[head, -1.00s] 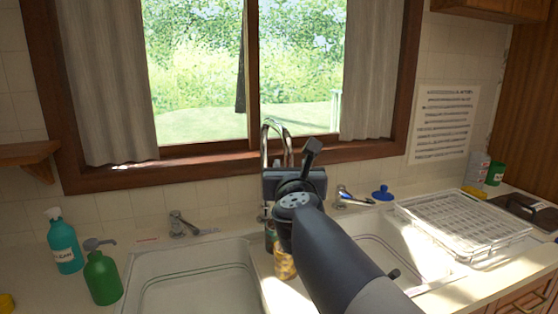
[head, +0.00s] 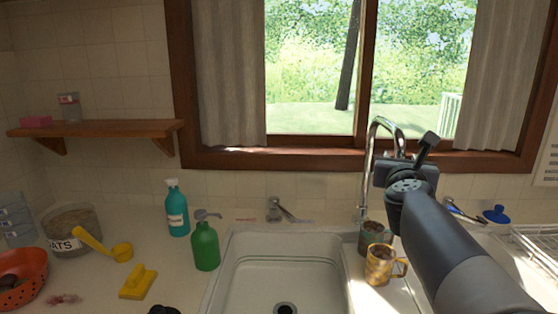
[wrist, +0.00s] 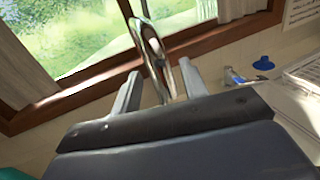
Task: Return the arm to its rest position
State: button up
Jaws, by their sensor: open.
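My arm reaches up from the lower right in the head view, over the counter between the two sinks. My gripper shows in the wrist view (wrist: 158,88), its two grey fingers apart with nothing held between them. The chrome faucet (wrist: 150,50) shows beyond and between the fingers; I cannot tell how near it is. In the head view the faucet (head: 370,165) stands just left of my wrist, and the fingers are mostly hidden behind the wrist.
A yellow mug (head: 379,265) and a dark cup (head: 373,236) stand beneath my arm. The left sink (head: 235,270) is empty. A dish rack (head: 540,245) is right.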

aim_at(399, 155)
jog(key=x, duration=0.5)
jog(key=shift+a, duration=0.1)
dwell(0.3)
